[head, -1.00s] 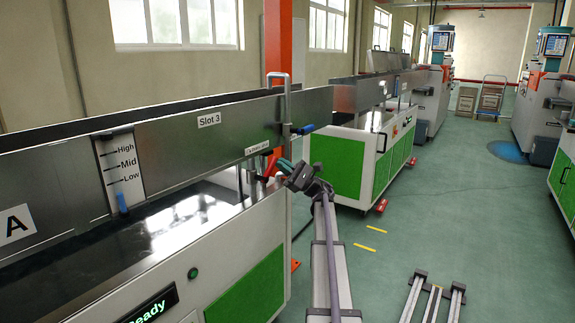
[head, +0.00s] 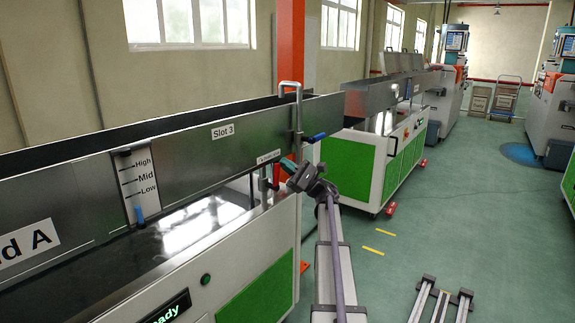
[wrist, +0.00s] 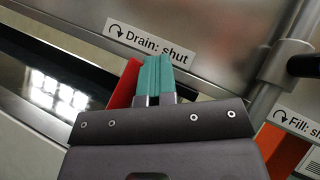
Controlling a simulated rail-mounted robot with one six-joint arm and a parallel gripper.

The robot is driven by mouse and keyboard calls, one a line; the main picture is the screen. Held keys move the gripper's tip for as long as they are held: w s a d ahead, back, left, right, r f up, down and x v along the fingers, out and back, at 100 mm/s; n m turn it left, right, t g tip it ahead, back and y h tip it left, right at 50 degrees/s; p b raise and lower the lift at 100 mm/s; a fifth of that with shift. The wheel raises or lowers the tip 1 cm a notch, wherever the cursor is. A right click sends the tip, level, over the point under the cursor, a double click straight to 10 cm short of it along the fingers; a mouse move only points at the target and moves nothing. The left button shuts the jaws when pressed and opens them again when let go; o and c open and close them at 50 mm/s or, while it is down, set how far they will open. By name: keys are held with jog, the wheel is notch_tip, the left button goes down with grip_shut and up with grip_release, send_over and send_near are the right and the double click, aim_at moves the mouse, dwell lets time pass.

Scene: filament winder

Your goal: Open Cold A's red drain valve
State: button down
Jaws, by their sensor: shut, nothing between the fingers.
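The tank of Cold A (head: 85,172) runs along the left, with a "Drain: shut" label (wrist: 150,42) on its side in the wrist view. The red drain valve handle (wrist: 124,86) shows just left of my gripper's teal fingers (wrist: 153,76), partly hidden behind the gripper body. In the head view the red handle (head: 276,174) is a small patch beside my gripper (head: 287,166). My gripper is shut with its fingers together and nothing between them. The fingers lie close alongside the handle; I cannot tell whether they touch.
A "Fill" label (wrist: 299,124) and a dark valve handle (wrist: 304,65) on a pipe are at the right. In the head view a blue-handled valve (head: 312,138) is above my gripper. A level gauge (head: 134,188) reads near Low. Open floor (head: 450,215) lies right.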

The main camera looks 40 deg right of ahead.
jog(key=shift+a+r, duration=0.1)
jog(key=shift+a, duration=0.05)
dwell(0.5)
jog(key=s+d, duration=0.5)
jog(key=d, duration=0.3)
jog(key=shift+s+d+f, duration=0.2)
jog(key=shift+d+f, duration=0.05)
